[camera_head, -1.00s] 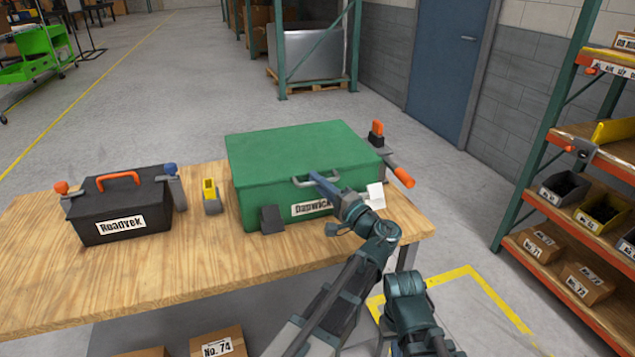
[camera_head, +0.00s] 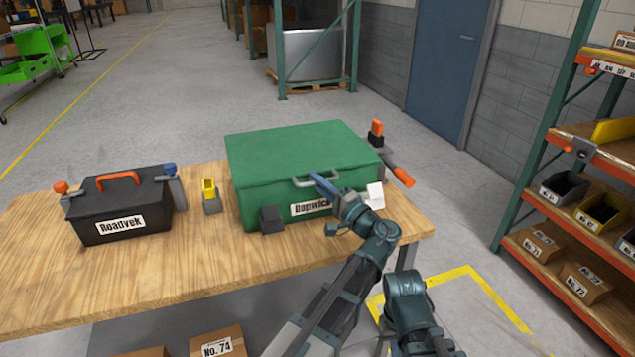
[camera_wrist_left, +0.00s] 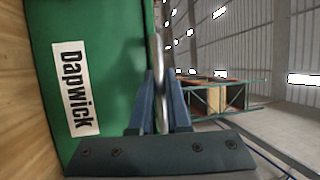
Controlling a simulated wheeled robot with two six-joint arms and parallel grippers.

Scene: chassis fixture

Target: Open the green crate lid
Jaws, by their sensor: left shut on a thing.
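The green crate (camera_head: 262,160) stands on the wooden workbench with its lid down. A white label reading Dapwick is on its front, and it also shows in the left wrist view (camera_wrist_left: 75,88). A grey metal handle (camera_head: 301,182) sits at the lid's front edge. My left gripper (camera_head: 318,178) is at this handle, and in the left wrist view its two blue fingers (camera_wrist_left: 162,105) are shut on the handle bar (camera_wrist_left: 158,75). My right gripper's fingers do not show; an arm link of mine is at the lower right.
A black Roadvek toolbox (camera_head: 120,205) with clamps stands left on the workbench (camera_head: 190,265). A small yellow-grey object (camera_head: 210,196) stands between it and the crate. An orange-handled clamp (camera_head: 388,160) is at the crate's right. A shelf rack (camera_head: 560,206) stands at far right.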

